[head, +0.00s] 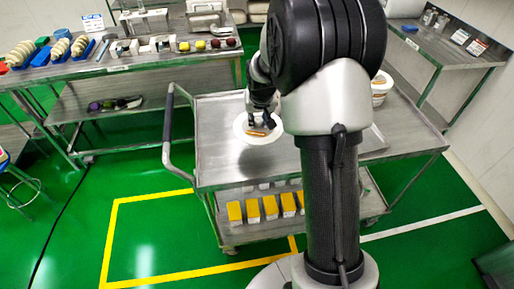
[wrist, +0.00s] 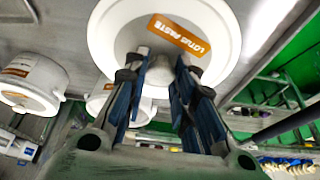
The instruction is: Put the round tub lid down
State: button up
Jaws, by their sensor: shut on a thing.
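The round white tub lid (head: 243,134) with an orange label is at my gripper (head: 260,112), over the left part of the steel cart top (head: 222,170) in the head view. In the wrist view my gripper (wrist: 160,68) is shut on the knob of the lid (wrist: 112,38), whose label reads "LOTUS PASTE". The fingers cover part of the knob. I cannot tell how large the gap between lid and cart top is. A white tub (head: 379,92) stands on the right of the cart, partly behind my arm. Another labelled tub (wrist: 38,78) shows at left in the wrist view.
The cart has a push handle (head: 168,130) at left and several yellow-topped boxes (head: 253,211) on its lower shelf. A steel table (head: 130,62) with food models stands behind left. The cart top left of the lid is clear.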

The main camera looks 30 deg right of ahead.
notch_tip(320, 180, down, 11)
jog(key=b, duration=0.3)
jog(key=shift+a+f, duration=0.1)
jog(key=shift+f, duration=0.1)
jog(key=shift+f, duration=0.15)
jog(key=o, duration=1)
jog(key=shift+o, duration=0.2)
